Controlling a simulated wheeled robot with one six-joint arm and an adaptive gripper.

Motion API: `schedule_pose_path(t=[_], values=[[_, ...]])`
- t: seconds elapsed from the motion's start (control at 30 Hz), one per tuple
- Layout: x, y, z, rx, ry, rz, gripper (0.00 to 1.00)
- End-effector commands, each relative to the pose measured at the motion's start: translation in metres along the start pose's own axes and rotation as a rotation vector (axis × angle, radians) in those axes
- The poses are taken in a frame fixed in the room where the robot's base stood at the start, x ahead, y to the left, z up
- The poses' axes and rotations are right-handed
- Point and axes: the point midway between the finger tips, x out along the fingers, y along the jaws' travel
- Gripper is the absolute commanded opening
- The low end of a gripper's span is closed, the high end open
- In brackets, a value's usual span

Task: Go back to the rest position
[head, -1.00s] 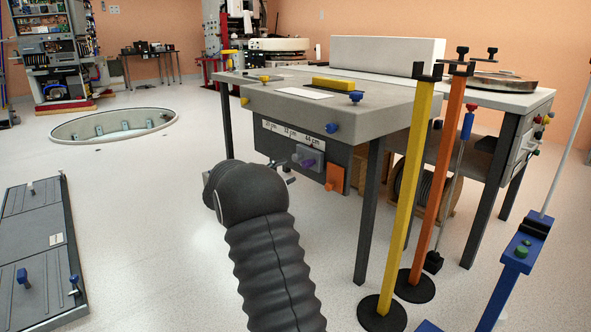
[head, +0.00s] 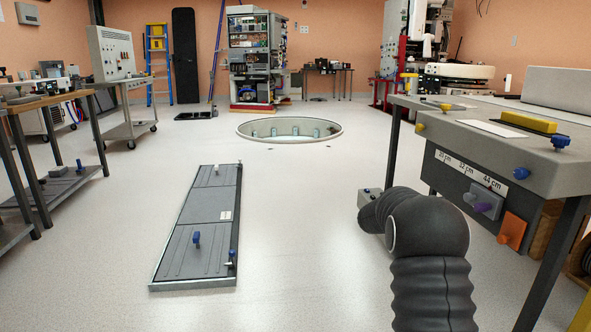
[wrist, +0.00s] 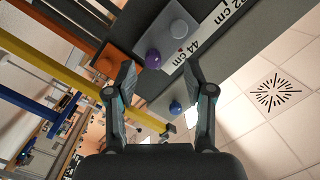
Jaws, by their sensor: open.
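My gripper (wrist: 159,82) shows in the wrist view with its two fingers apart and nothing between them. Beyond the fingertips is the side of the grey table, with a purple knob (wrist: 153,59) and a 44 cm label (wrist: 197,42). I cannot tell how far the fingers are from it. In the head view my dark ribbed arm rises at the lower right, beside the grey table (head: 530,160). The gripper's fingers are hidden there behind the arm.
The grey table's near corner and leg stand close to the right of my arm. A dark floor panel (head: 205,210) with blue handles lies left of centre. A round floor opening (head: 290,129) is farther back. A wooden-topped bench (head: 35,102) stands at left. Floor between is clear.

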Motion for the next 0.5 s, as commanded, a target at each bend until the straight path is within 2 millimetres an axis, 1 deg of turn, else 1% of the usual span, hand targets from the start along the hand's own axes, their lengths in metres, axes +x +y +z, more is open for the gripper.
schedule_pose_path(t=[0.07, 0.13, 0.2, 0.23, 0.27, 0.3, 0.37, 0.4, 0.47, 0.5], values=[[-0.003, -0.007, 0.027, -0.022, -0.112, -0.058, 0.53], [-0.01, -0.008, 0.057, -0.065, -0.237, -0.117, 0.53], [-0.022, -0.006, 0.086, -0.118, -0.366, -0.174, 0.53], [-0.029, -0.006, 0.096, -0.14, -0.421, -0.199, 0.53], [-0.037, -0.006, 0.104, -0.162, -0.476, -0.223, 0.53], [-0.049, -0.006, 0.112, -0.192, -0.547, -0.256, 0.53], [-0.07, -0.007, 0.12, -0.24, -0.656, -0.303, 0.53], [-0.086, -0.006, 0.124, -0.274, -0.728, -0.333, 0.53], [-0.112, -0.004, 0.124, -0.33, -0.833, -0.377, 0.53], [-0.13, -0.001, 0.123, -0.371, -0.903, -0.406, 0.53]])
